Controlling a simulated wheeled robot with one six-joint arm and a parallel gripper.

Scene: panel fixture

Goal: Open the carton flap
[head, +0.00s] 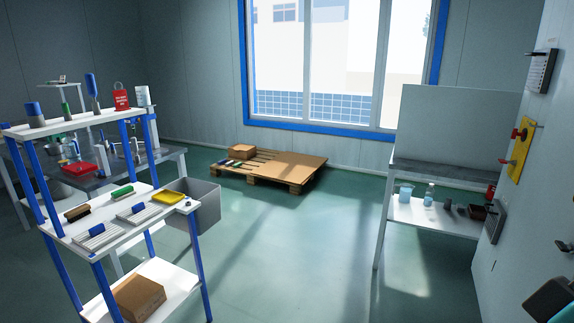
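A brown cardboard carton (138,298) sits on the bottom shelf of the blue-posted rack at the lower left. Its top looks closed, but the flap edges are too small to make out. A second, smaller carton (242,151) sits on the wooden pallet under the window, also looking closed. I cannot tell which carton the task means. My gripper is not recognisable in the head view. A dark shape with a teal part (551,300) is cut off at the lower right corner, and I cannot tell what it is.
The rack (60,232) holds brushes, trays and a yellow item. A grey bin (195,215) stands behind it. The pallet (290,172) lies on the floor. A bench (445,172) and a wall panel with a yellow plate (519,152) are right. The middle floor is clear.

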